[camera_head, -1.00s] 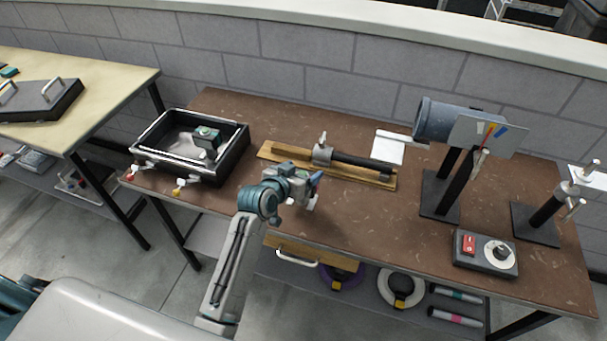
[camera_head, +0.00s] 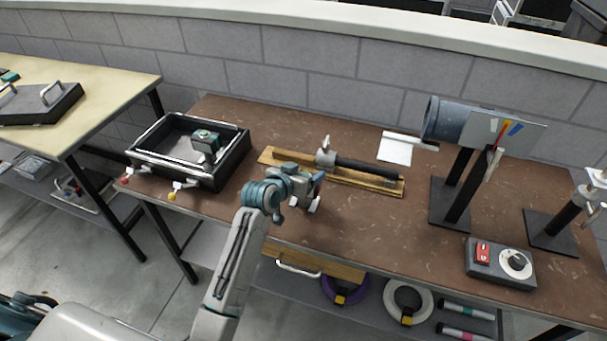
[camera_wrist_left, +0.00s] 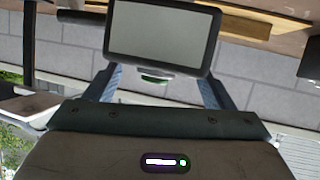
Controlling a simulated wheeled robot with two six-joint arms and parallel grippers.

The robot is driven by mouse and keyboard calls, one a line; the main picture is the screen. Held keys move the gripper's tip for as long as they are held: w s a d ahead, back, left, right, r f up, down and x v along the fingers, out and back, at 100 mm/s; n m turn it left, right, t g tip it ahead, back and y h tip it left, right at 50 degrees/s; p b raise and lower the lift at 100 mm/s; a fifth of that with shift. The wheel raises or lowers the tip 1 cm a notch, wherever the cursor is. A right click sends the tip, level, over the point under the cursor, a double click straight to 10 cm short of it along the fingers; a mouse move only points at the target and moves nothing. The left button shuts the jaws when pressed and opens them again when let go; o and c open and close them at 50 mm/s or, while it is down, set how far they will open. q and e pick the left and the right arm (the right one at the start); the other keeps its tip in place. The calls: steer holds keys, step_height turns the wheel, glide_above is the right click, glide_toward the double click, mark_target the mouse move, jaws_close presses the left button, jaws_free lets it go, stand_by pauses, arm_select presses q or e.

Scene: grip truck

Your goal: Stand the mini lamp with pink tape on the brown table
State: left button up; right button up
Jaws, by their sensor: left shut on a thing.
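In the head view my left gripper (camera_head: 308,190) is over the front part of the brown table (camera_head: 345,222), left of its middle. A small green patch shows below that face. I see no pink tape on the held block, and its far side is hidden. I cannot tell whether it touches the table. My right gripper is not in view.
A black tray (camera_head: 233,160) at the table's left holds a small dark block with a teal top (camera_head: 206,142). A wooden board with a black rod (camera_head: 365,166) lies behind the gripper. A grey cylinder on a stand (camera_head: 447,120) and a switch box (camera_head: 500,263) are right. The front middle is clear.

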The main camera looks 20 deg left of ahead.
arm_select(q)
steer(key=o, duration=1.8)
steer(key=shift+f, duration=0.1)
steer(key=b+v, duration=0.2)
steer(key=v, duration=1)
